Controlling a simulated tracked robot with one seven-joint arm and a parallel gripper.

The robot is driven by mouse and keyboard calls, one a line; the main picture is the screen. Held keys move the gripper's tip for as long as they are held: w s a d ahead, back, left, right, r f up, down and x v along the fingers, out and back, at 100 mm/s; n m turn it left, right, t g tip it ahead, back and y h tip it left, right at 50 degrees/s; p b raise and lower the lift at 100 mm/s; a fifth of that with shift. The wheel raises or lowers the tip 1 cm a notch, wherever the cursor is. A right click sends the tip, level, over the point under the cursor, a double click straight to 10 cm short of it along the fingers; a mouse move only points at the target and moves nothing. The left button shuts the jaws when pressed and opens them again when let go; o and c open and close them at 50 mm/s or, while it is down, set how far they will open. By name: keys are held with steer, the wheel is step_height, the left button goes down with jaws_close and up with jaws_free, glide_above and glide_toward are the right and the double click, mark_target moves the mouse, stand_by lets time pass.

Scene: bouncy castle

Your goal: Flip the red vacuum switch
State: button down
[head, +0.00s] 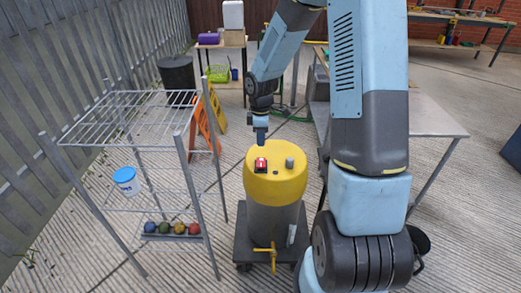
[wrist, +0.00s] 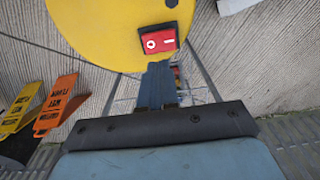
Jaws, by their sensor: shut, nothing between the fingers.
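The red vacuum switch (head: 260,164) sits on top of the yellow lid (head: 285,182) of a grey vacuum drum (head: 272,222). In the wrist view the red switch (wrist: 158,41) shows a white circle and a white line, near the edge of the yellow lid (wrist: 100,30). My gripper (head: 260,138) is above the lid, just behind the switch in the head view. In the wrist view my gripper's fingers (wrist: 158,70) are together and empty, with their tips close to the switch's near edge. I cannot tell whether they touch it.
A metal table (head: 435,118) is at right, behind my arm.

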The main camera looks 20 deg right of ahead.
step_height(320, 180, up, 6)
glide_above(260, 164)
steer(key=w, duration=0.1)
steer(key=shift+w+d, duration=0.2)
steer(key=shift+d, duration=0.1)
steer(key=shift+s, duration=0.1)
steer(key=shift+s+a, duration=0.35)
steer(key=shift+s, duration=0.15)
steer(key=shift+f, duration=0.2)
step_height(260, 164, down, 14)
steer(key=shift+s+r, duration=0.1)
steer(key=shift+s, duration=0.05)
stand_by(0.4)
